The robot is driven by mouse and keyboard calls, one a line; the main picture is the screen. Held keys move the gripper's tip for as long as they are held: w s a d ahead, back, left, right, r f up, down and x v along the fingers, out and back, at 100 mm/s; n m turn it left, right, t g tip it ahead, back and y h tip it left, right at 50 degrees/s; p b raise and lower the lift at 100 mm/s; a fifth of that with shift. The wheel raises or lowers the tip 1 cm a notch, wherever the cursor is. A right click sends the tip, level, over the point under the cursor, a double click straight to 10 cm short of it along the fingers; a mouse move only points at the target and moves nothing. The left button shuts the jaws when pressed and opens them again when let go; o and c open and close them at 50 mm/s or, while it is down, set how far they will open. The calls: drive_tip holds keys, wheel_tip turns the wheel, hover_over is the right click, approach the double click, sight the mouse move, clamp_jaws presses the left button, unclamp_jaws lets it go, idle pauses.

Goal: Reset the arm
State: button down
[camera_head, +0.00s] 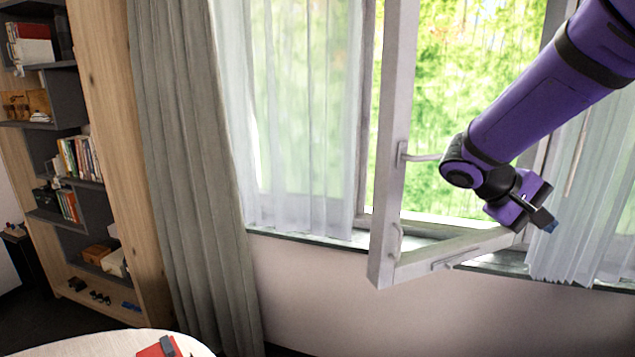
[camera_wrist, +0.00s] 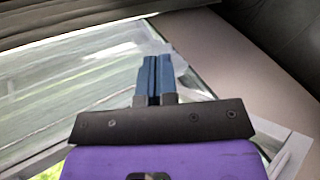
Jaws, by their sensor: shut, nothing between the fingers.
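My purple arm reaches in from the upper right in the head view. My gripper (camera_head: 547,222) hangs at its end, in front of the window and beside the open window sash. In the wrist view my gripper (camera_wrist: 155,78) shows blue fingertips pressed together with nothing between them. The window sash (camera_head: 386,200) stands swung open into the room, with a handle (camera_head: 422,157) on its near upright. Part of the sash is hidden behind my arm.
Sheer curtains (camera_head: 300,130) and a grey curtain (camera_head: 190,150) hang left of the sash, and another sheer curtain (camera_head: 590,200) hangs near my gripper. A bookshelf (camera_head: 110,150) stands at the left. A round table (camera_head: 100,345) with a red item (camera_head: 158,348) is at the bottom.

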drive_tip(key=s+a+r+t+y, duration=0.2)
drive_tip(key=s+a+t+y, duration=0.1)
drive_tip(key=s, duration=0.6)
drive_tip(key=s+a+r+t+y, duration=0.3)
drive_tip(key=s+a+t+y, duration=0.1)
drive_tip(key=s+y, duration=0.4)
drive_tip(key=shift+s+a+r+m, duration=0.15)
drive_tip(key=shift+s+a+m, duration=0.35)
drive_tip(key=shift+a, duration=0.3)
